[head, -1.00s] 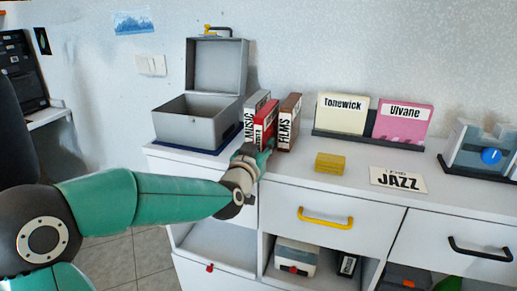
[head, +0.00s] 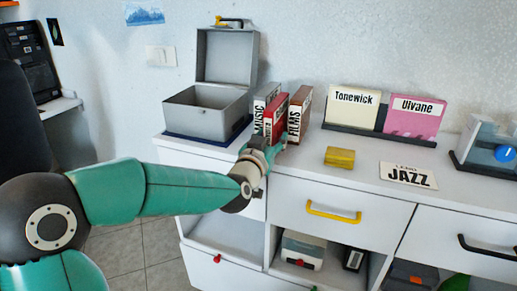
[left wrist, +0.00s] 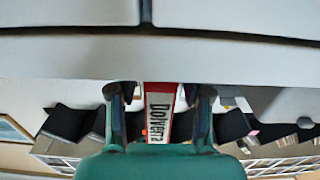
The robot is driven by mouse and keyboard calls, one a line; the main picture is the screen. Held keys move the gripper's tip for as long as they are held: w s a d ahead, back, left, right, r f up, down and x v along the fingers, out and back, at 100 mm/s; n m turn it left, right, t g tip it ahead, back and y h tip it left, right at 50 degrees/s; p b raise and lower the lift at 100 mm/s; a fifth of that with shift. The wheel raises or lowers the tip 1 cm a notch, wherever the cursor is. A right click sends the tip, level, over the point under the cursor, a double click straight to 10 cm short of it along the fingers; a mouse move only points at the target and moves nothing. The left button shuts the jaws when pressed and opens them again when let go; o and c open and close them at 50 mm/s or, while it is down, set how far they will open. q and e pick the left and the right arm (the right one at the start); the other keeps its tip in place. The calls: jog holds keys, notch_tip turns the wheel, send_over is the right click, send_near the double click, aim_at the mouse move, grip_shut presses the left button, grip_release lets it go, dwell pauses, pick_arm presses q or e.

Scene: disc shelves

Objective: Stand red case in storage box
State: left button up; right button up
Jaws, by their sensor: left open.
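The red case (head: 277,108) stands upright between the MUSIC holder and the FILMS holder on the white cabinet top. In the left wrist view its red-and-white labelled spine (left wrist: 160,115) shows between my two fingers. My left gripper (head: 276,146) is open at the near side of the case, one finger on each side of its spine; I cannot tell whether they touch it. The storage box (head: 205,122) is grey, with its lid raised, and stands left of the case. Its inside floor is hidden. My right gripper is not in view.
The MUSIC holder (head: 260,118) and brown FILMS holder (head: 301,112) stand close on either side of the red case. A yellow block (head: 340,157), a JAZZ card (head: 408,175) and a dark rack with the Tonewick (head: 353,107) and Ulvane (head: 413,117) sleeves lie to the right.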

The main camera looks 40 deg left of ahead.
pick_arm(q)
jog(key=v, duration=1.2)
jog(key=w+d+f+g+h, duration=0.1)
jog(key=f, duration=0.3)
jog(key=w+d+f+g+h, duration=0.1)
jog(key=d+f, duration=0.1)
jog(key=f, duration=0.3)
jog(key=w+d+f+m+g+h, duration=0.1)
jog(key=d+f, duration=0.1)
jog(key=f, duration=0.3)
jog(key=shift+w+f+g, duration=0.2)
jog(key=shift+w+g, duration=0.1)
jog(key=shift+w, duration=0.05)
jog(key=s+d+f+g+h, duration=0.1)
jog(key=d+f+g, duration=0.15)
jog(key=f, duration=0.45)
jog(key=s+d+f+g+h, duration=0.1)
jog(key=d+f+g+h, duration=0.15)
jog(key=f, duration=0.55)
jog(key=s+d+f+g+h, duration=0.1)
jog(key=s+d+f+g, duration=0.3)
jog(key=s+f, duration=0.5)
jog(key=s+d+f+g+h, duration=0.1)
jog(key=s+d+f+g, duration=0.3)
jog(key=s+d+f, duration=0.3)
jog(key=s+f, duration=0.3)
jog(key=f, duration=0.1)
jog(key=shift+f, duration=0.35)
jog(key=shift+h+p, duration=0.25)
jog(key=shift+p, duration=0.05)
